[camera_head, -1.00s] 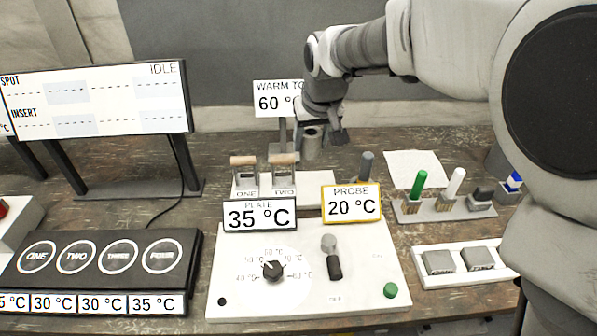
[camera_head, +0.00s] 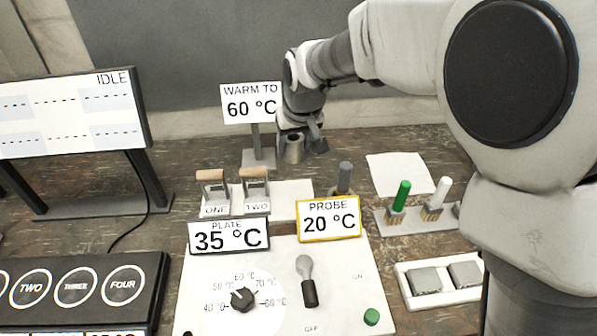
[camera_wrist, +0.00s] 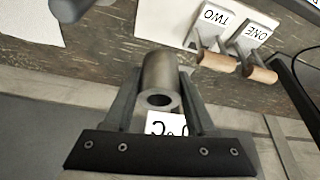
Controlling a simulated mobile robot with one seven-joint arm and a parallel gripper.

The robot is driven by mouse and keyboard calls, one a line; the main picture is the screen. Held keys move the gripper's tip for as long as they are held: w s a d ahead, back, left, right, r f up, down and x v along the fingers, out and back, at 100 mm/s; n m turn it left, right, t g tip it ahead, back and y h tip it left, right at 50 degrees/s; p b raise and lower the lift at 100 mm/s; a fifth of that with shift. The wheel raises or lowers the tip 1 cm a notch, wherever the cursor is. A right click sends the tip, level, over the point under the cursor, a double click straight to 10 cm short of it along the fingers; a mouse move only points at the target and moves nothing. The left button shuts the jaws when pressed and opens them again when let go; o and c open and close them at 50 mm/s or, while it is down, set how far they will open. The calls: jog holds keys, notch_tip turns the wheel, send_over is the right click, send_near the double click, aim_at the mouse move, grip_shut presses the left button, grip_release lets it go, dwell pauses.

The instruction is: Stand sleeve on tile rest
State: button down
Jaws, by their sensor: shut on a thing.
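The sleeve, a grey hollow metal cylinder (camera_head: 293,148), is held upright between the fingers of my gripper (camera_head: 303,143), over the back of the bench. In the wrist view my gripper (camera_wrist: 160,108) is shut around the sleeve (camera_wrist: 160,80), and its open bore shows. A flat white square (camera_head: 398,174), which looks like the tile rest, lies bare on the bench to the right of my gripper. Its corner seems to show in the wrist view (camera_wrist: 28,22). The gap under the sleeve is hard to judge.
The "WARM TO 60 °C" sign (camera_head: 251,104) stands just left of my gripper. In front are two wooden-handled holders (camera_head: 232,190), a grey post (camera_head: 345,176) and the white control panel (camera_head: 285,285). A rack with green and white sticks (camera_head: 420,212) stands at right.

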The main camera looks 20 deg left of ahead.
aim_at(293, 194)
notch_tip(293, 194, down, 13)
jog(key=shift+f+b, duration=0.2)
jog(key=shift+b, duration=0.1)
jog(key=shift+f, duration=0.15)
jog(key=shift+c, duration=1.1)
grip_release()
jog(key=shift+r, duration=0.45)
jog(key=v, duration=1.1)
jog(key=shift+s+d+r, duration=0.15)
jog(key=shift+d, duration=0.05)
